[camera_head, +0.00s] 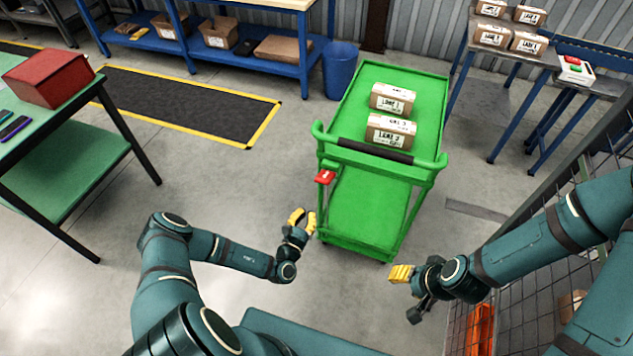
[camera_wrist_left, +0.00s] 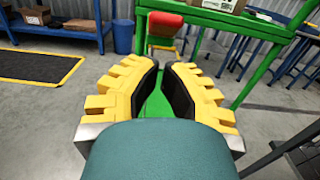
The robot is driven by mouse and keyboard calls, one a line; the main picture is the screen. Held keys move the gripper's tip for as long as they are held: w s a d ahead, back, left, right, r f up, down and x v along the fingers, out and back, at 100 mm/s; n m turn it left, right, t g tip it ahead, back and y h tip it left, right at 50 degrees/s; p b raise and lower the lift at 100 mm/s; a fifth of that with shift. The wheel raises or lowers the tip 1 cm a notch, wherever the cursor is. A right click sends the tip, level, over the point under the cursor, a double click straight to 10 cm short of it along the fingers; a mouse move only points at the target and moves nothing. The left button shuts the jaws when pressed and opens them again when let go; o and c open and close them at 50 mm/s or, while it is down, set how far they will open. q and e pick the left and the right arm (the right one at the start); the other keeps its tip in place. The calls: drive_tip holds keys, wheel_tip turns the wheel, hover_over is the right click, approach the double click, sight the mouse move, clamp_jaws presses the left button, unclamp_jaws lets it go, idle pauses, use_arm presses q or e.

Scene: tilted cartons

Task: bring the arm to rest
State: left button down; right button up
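My left gripper (camera_head: 302,219) has yellow fingers and is empty, just left of the green cart's near side. In the left wrist view its fingers (camera_wrist_left: 166,68) stand apart with a gap between dark pads, so it is open. My right gripper (camera_head: 401,274) hangs right of the cart's near end with no object visible in it; its finger gap cannot be made out. The green cart (camera_head: 364,210) carries two labelled cartons on its top, a far one (camera_head: 393,99) and a near one (camera_head: 391,131).
A green table (camera_head: 70,160) with a red box (camera_head: 48,79) stands left. A blue bin (camera_head: 340,70) is behind. Several cartons sit on a table at the back right. A mesh fence (camera_head: 540,260) runs along the right.

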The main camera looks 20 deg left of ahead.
use_arm(q)
drive_tip(key=s+d+r+m+g+h+b, duration=0.1)
drive_tip(key=s+d+r+m+g+h, duration=0.2)
drive_tip(key=d+m+h, duration=0.4)
drive_tip(key=s+d+r+m+g+h+b, duration=0.1)
drive_tip(key=s+d+m+g+h+b, duration=0.15)
drive_tip(key=d+m+g+h, duration=0.4)
drive_tip(key=s+d+f+m+g+y+b, duration=0.1)
drive_tip(key=s+d+m+g, duration=0.2)
drive_tip(key=s+m+g, duration=0.3)
drive_tip(key=s+d+f+m+g+y+b, duration=0.1)
drive_tip(key=s+d+f+m+g, duration=0.1)
drive_tip(key=s+m+g, duration=0.45)
drive_tip(key=s+a+f+m+t+y+b, duration=0.1)
drive_tip(key=s+a+m+t+y+b, duration=0.15)
drive_tip(key=a+m+y, duration=0.35)
drive_tip(key=w+r+t, duration=0.1)
drive_tip(key=w+a+r+m+t+y, duration=0.1)
drive_tip(key=w+r+t+y+b, duration=0.1)
drive_tip(key=shift+a+r+m, duration=0.1)
drive_tip(key=shift+a+m, duration=0.2)
drive_tip(key=shift+m, duration=0.1)
